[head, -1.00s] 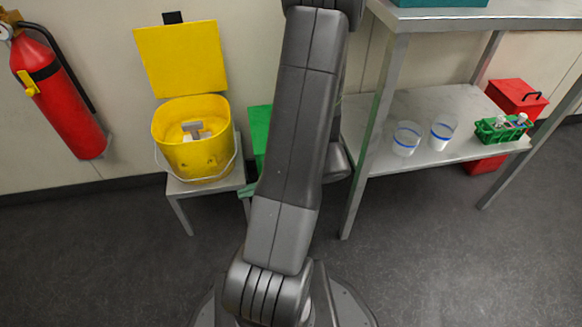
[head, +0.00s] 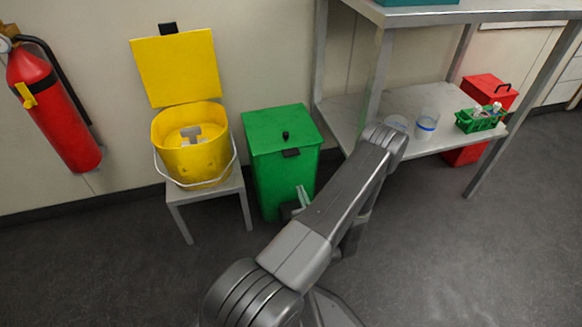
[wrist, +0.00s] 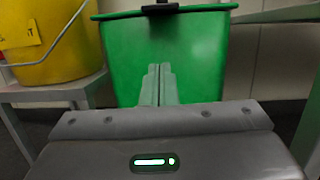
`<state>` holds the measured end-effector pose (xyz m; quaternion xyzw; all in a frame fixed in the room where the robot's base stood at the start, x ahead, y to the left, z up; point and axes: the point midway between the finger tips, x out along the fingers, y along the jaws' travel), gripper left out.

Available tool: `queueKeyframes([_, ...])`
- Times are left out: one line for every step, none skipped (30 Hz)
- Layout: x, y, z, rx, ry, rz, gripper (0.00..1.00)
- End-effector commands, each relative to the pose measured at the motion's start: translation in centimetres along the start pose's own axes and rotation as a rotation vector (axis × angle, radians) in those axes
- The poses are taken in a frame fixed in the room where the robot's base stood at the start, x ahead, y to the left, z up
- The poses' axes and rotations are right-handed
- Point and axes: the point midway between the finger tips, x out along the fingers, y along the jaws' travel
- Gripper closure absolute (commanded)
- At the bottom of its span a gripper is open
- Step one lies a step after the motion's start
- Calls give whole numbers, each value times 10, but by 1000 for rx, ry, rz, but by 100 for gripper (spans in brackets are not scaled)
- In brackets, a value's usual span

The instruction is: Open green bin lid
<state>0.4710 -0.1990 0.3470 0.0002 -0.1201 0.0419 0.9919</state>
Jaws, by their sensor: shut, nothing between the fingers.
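The green bin (head: 284,178) stands on the floor between the yellow bucket's stool and the metal shelf. Its lid (head: 283,128) is down, with a small black knob on top and a black tab (head: 291,153) at the front edge. In the wrist view the bin's front wall (wrist: 185,60) fills the middle, with the black tab (wrist: 160,8) at the top. My gripper (wrist: 159,70) is shut and empty, pointing at the front wall below the tab. In the head view my gripper (head: 302,194) shows low in front of the bin. I cannot tell whether it touches the wall.
A yellow bucket (head: 192,160) with its lid up stands on a small stool (head: 207,194) left of the bin. The metal shelf (head: 425,97) stands to the right, holding clear beakers and a green rack (head: 480,120). A fire extinguisher (head: 55,110) hangs at far left.

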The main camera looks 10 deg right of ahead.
Motion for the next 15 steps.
queueKeyframes([-4, -5, -5, 0, -2, -26, 100])
queueKeyframes([-5, -7, -6, -2, -4, -37, 100])
queueKeyframes([-5, -9, -8, -3, -5, -46, 100])
queueKeyframes([-4, -10, -8, -3, -6, -50, 100])
queueKeyframes([-3, -10, -9, -4, -6, -52, 100])
queueKeyframes([0, -10, -9, -4, -6, -53, 100])
queueKeyframes([3, -10, -9, -4, -6, -52, 100])
queueKeyframes([7, -10, -10, -4, -6, -49, 100])
queueKeyframes([13, -10, -10, -5, -6, -49, 100])
queueKeyframes([18, -10, -10, -6, -7, -48, 100])
queueKeyframes([24, -10, -10, -5, -7, -47, 100])
queueKeyframes([32, -11, -10, -5, -8, -47, 100])
queueKeyframes([39, -11, -10, -6, -8, -45, 100])
queueKeyframes([45, -11, -10, -6, -7, -46, 100])
queueKeyframes([54, -11, -10, -5, -8, -46, 100])
